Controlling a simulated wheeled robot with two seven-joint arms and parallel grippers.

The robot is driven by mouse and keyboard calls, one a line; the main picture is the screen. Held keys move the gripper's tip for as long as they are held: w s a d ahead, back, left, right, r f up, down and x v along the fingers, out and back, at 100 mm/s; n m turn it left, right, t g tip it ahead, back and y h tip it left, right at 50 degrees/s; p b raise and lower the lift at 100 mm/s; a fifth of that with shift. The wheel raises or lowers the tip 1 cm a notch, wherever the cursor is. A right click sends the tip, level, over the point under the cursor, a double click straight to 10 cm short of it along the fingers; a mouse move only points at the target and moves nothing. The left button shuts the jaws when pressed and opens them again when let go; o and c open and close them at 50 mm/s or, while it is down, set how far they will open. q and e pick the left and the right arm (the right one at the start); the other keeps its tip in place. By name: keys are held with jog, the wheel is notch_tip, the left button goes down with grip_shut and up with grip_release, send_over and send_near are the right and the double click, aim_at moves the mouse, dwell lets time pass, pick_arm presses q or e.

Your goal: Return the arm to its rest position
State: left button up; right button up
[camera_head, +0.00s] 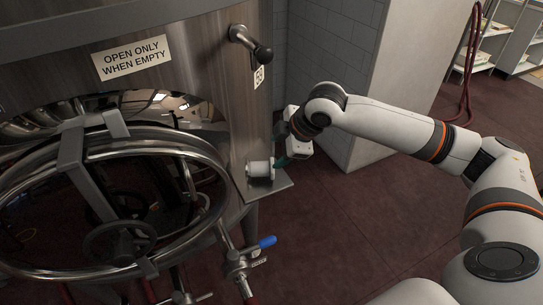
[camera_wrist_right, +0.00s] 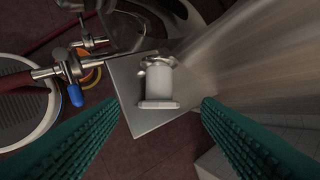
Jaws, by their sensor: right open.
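My right gripper (camera_head: 281,147) is at the end of the right arm, beside the steel tank. In the right wrist view its two green fingers (camera_wrist_right: 161,106) are wide apart with nothing gripped. A white flanged fitting (camera_wrist_right: 157,84) stands on a small metal shelf (camera_wrist_right: 125,70), beyond the fingertips and in the gap between them. In the head view the fitting (camera_head: 260,169) sits on the shelf (camera_head: 284,182) at the tank's side, just left of and below the gripper. Whether a finger touches it cannot be told. My left gripper is not in view.
The steel tank (camera_head: 225,60) has a round hatch (camera_head: 100,200), a lever handle (camera_head: 250,43) and a blue-handled valve (camera_head: 266,242) below. A white wall column (camera_head: 375,80) stands behind my arm. Open red floor (camera_head: 340,225) lies under it.

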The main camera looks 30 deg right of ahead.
jog(key=shift+s+d+r, duration=0.1)
jog(key=shift+s+r, duration=0.15)
jog(key=shift+r, duration=0.15)
